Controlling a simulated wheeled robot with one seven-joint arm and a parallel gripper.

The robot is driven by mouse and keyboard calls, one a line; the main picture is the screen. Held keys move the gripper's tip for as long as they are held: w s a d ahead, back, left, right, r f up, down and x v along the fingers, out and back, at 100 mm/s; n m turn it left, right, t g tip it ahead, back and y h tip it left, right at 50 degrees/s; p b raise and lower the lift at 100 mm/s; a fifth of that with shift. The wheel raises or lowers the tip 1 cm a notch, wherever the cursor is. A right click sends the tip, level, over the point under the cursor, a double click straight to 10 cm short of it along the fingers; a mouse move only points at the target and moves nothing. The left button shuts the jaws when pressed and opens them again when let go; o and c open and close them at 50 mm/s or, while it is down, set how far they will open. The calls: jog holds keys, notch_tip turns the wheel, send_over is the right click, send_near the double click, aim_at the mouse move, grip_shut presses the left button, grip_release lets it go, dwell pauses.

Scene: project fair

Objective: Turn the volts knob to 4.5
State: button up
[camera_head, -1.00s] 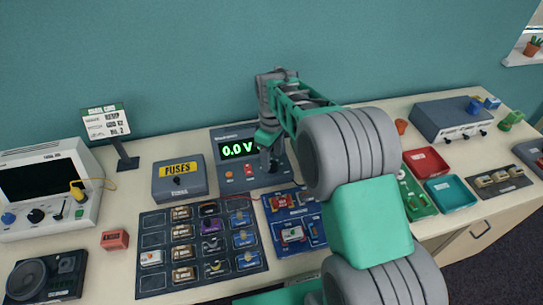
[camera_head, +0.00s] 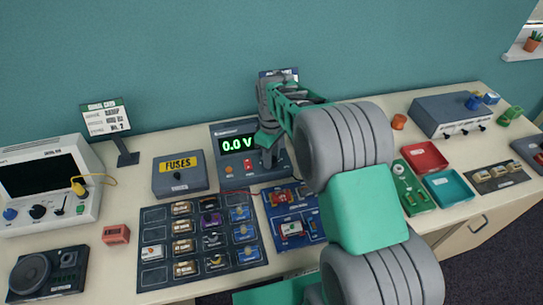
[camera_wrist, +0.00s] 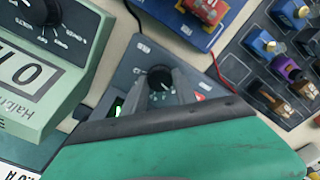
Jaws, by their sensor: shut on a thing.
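The grey power supply (camera_head: 221,168) stands at the back of the bench. Its green display (camera_head: 237,144) reads 0.0 V. My gripper (camera_head: 266,160) is at the right part of its front panel and covers the knob there in the head view. In the wrist view the black volts knob (camera_wrist: 160,76) sits on the dark panel with a dial scale around it. My gripper (camera_wrist: 168,92) is shut on the knob, its fingertips at the knob's sides. The pointer's exact setting is too small to read.
A fuses box (camera_head: 180,179) stands left of the supply, and a green meter (camera_wrist: 45,70) is close by in the wrist view. A tray of parts (camera_head: 153,215) and a blue circuit board (camera_head: 312,231) lie in front.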

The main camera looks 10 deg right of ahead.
grip_shut()
jog(key=shift+m, duration=0.4)
jog(key=m+b, duration=0.2)
jog(key=m, duration=0.2)
jog(key=shift+m, duration=0.3)
jog(key=m+b, duration=0.1)
jog(key=m, duration=0.5)
jog(key=shift+m, duration=0.3)
jog(key=shift+r, duration=0.1)
jog(key=o, duration=1)
grip_release()
